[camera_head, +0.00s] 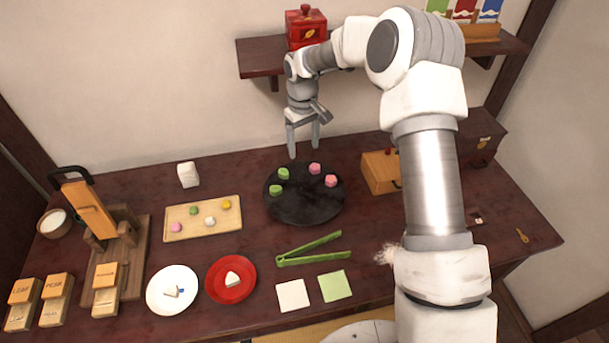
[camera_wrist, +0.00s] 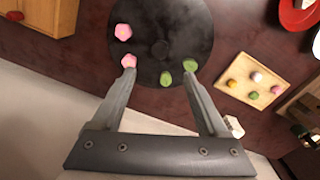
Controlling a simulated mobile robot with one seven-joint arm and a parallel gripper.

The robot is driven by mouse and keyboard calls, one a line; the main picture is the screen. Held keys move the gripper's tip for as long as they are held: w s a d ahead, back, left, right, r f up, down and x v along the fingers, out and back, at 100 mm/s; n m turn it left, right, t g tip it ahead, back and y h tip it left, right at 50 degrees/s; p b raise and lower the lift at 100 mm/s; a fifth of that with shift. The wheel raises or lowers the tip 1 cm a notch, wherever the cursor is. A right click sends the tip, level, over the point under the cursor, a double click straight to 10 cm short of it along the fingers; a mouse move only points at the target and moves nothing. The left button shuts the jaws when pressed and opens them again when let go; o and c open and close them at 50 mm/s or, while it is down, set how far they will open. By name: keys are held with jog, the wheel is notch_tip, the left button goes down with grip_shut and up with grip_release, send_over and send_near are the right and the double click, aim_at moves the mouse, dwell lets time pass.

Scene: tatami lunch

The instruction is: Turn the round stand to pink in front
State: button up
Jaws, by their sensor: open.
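The round black stand (camera_head: 304,207) lies on the dark table, right of its middle in the head view. Two pink sweets (camera_head: 315,169) (camera_head: 330,181) sit at its back right and two green sweets (camera_head: 283,174) (camera_head: 275,190) at its left. My gripper (camera_head: 304,153) is open, pointing down at the back edge of the stand. In the wrist view, the stand (camera_wrist: 170,18) shows a small raised centre. There, one fingertip of my gripper (camera_wrist: 158,72) is close to a pink sweet (camera_wrist: 129,62) and the other close to a green sweet (camera_wrist: 190,65). I cannot tell whether they touch.
A wooden tray (camera_head: 172,235) of small sweets is left of the stand, and a wooden box (camera_head: 380,172) is right. Green tongs (camera_head: 310,250) lie in front. A shelf (camera_head: 262,55) with a red box (camera_head: 306,27) is above. A white plate (camera_head: 157,303) and red plate (camera_head: 231,296) stand front left.

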aim_at(305, 178)
notch_tip(305, 178, down, 12)
jog(key=shift+f, duration=0.25)
jog(key=shift+d, duration=0.1)
grip_shut()
dwell(0.4)
dwell(1.0)
